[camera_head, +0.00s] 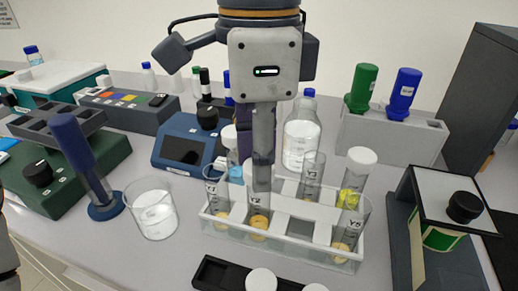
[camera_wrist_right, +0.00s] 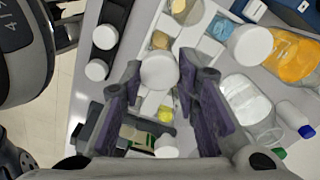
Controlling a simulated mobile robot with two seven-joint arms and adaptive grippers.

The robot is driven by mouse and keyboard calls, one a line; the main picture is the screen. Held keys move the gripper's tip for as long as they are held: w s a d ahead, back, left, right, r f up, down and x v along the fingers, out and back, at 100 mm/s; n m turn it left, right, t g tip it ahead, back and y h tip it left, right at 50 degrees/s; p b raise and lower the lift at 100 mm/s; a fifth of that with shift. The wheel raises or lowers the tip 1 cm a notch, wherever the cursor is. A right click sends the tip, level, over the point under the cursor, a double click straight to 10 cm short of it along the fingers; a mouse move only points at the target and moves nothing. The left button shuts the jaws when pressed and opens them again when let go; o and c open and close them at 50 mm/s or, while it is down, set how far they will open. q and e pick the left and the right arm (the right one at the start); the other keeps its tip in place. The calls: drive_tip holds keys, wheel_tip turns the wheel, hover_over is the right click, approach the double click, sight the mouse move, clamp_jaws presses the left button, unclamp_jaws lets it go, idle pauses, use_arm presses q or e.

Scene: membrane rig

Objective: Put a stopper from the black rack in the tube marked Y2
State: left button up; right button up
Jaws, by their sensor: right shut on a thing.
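My right gripper (camera_head: 264,160) points down over the white tube rack (camera_head: 290,243), directly above the tube marked Y2 (camera_head: 257,222). In the wrist view its fingers (camera_wrist_right: 159,75) are shut on a white round stopper (camera_wrist_right: 158,70). My left gripper is not in view.
Open tubes marked Y3 (camera_head: 312,178) and Y5 (camera_head: 346,236) stand close by. A stoppered tube with yellow contents (camera_head: 351,192) stands at the right. A glass beaker (camera_head: 154,212) stands left of the rack, and a clear bottle (camera_head: 301,135) stands behind it.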

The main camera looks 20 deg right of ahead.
drive_tip(key=shift+f, duration=0.3)
drive_tip(key=o, duration=0.8)
drive_tip(key=shift+o, duration=0.2)
wheel_tip(320, 180, up, 12)
